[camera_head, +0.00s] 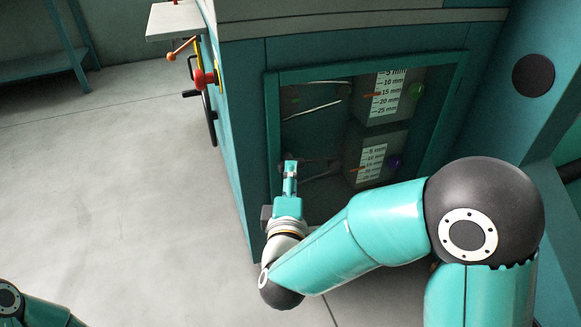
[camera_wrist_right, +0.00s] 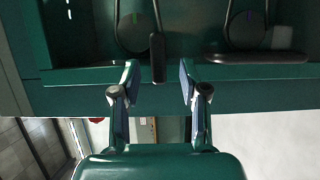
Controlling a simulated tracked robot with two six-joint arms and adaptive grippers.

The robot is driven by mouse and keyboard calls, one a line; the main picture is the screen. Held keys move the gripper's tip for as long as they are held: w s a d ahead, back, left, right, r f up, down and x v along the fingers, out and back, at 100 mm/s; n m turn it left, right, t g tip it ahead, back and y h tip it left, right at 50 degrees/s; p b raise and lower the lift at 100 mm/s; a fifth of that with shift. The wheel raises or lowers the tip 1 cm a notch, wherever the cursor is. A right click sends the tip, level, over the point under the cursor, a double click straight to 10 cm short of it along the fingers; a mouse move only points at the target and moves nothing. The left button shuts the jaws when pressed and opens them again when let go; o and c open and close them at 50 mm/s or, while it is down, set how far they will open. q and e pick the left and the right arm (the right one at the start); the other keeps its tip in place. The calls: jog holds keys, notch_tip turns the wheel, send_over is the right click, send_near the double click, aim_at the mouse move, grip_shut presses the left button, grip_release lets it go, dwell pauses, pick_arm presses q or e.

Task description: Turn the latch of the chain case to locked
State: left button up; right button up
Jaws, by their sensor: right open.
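The teal cabinet (camera_head: 240,130) has a framed recess in its front. Inside are an upper grey case (camera_head: 415,98) with a mm scale and a green round part, and a lower one (camera_head: 400,140) with a purple round part. I cannot tell which part is the chain case latch. My right gripper (camera_head: 290,165) is at the recess's lower left; in the right wrist view (camera_wrist_right: 160,82) it is open and empty. A dark upright bar (camera_wrist_right: 157,58) stands just beyond the gap between its fingertips. A dark level bar (camera_wrist_right: 255,57) lies to the right.
The recess frame's teal edge (camera_wrist_right: 240,75) runs across beyond my right fingers. On the cabinet's left side are an orange lever (camera_head: 180,49), a red hub (camera_head: 204,79) and a dark wheel (camera_head: 210,120). The grey floor (camera_head: 110,190) at left is clear.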

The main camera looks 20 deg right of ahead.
jog(key=shift+b+x, duration=0.45)
jog(key=shift+x, duration=1.8)
grip_shut()
jog(key=shift+a, duration=0.15)
